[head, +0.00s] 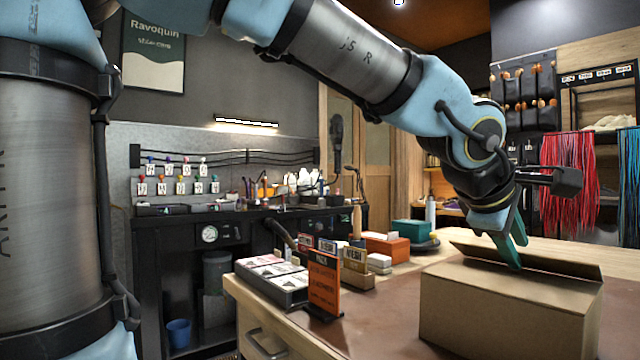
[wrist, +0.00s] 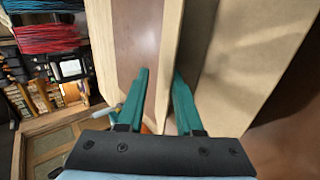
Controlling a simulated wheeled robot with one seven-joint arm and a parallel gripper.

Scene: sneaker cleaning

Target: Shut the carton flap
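The brown cardboard carton (head: 505,308) stands on the workbench at the right of the head view. Its flap (head: 565,268) stands up at a tilt along the far side of the top. My gripper (head: 517,254) is at that flap, with one green finger in front of it and the other partly behind it. In the wrist view my gripper (wrist: 161,75) is open, and the flap's edge (wrist: 167,50) runs between the fingers. A gap shows beside the left finger; I cannot tell whether the right finger touches the cardboard. The carton's inside is mostly hidden.
An orange sign (head: 324,287), a tray of boxes (head: 272,278) and small blocks stand left of the carton. A green box (head: 412,232) and an orange box (head: 387,248) sit behind. The brown mat (head: 385,315) left of the carton is clear.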

